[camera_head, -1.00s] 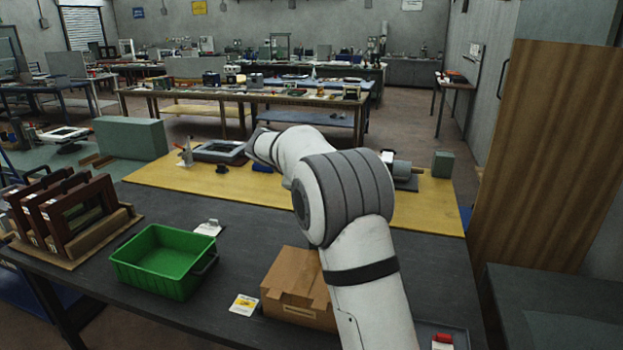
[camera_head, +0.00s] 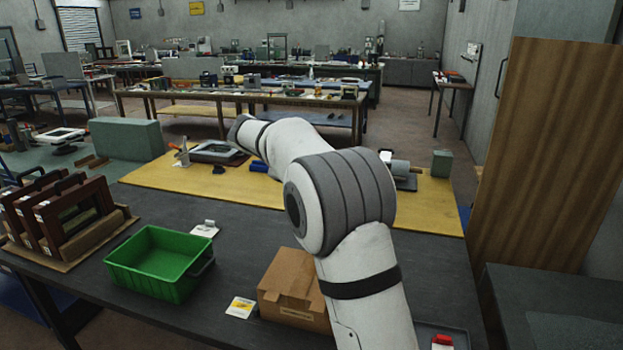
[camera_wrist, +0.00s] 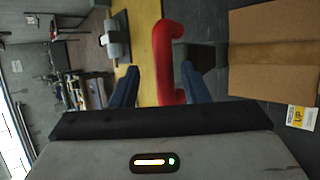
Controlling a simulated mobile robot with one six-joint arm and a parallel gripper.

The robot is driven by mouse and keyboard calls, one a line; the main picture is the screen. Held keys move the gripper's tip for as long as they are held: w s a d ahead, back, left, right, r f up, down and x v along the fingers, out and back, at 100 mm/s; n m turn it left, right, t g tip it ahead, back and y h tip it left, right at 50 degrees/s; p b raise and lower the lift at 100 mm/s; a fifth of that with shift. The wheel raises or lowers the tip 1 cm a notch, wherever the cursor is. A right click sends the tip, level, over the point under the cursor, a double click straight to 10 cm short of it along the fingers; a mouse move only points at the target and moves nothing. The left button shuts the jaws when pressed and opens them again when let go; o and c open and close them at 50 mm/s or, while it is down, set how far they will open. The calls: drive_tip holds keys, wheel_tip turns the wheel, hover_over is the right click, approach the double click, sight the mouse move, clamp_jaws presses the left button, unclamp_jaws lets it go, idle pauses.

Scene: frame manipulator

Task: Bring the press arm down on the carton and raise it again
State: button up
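The brown cardboard carton (camera_head: 290,288) sits on the dark table in the head view, partly behind my arm. It also shows at the right of the wrist view (camera_wrist: 275,50). A red curved handle (camera_wrist: 164,60), apparently part of the press arm, shows in the wrist view with a dark piece (camera_wrist: 200,58) beside it. My gripper (camera_wrist: 159,66) has its blue fingers apart, one on each side of the red handle. A gap shows between the left finger and the handle; contact on the right is unclear. My arm hides the gripper and the press in the head view.
A green bin (camera_head: 160,262) and a yellow-marked card (camera_head: 240,307) lie left of the carton. Brown frames in a rack (camera_head: 65,215) stand at the far left. A yellow mat (camera_head: 145,182) holds several tools behind. A wooden panel (camera_head: 545,160) stands at right.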

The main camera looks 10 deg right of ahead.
drive_tip(key=v, duration=0.3)
drive_tip(key=shift+s+a+r, duration=0.15)
drive_tip(key=shift+s+a, duration=0.1)
drive_tip(key=shift+s, duration=0.1)
drive_tip(key=shift+d, duration=0.1)
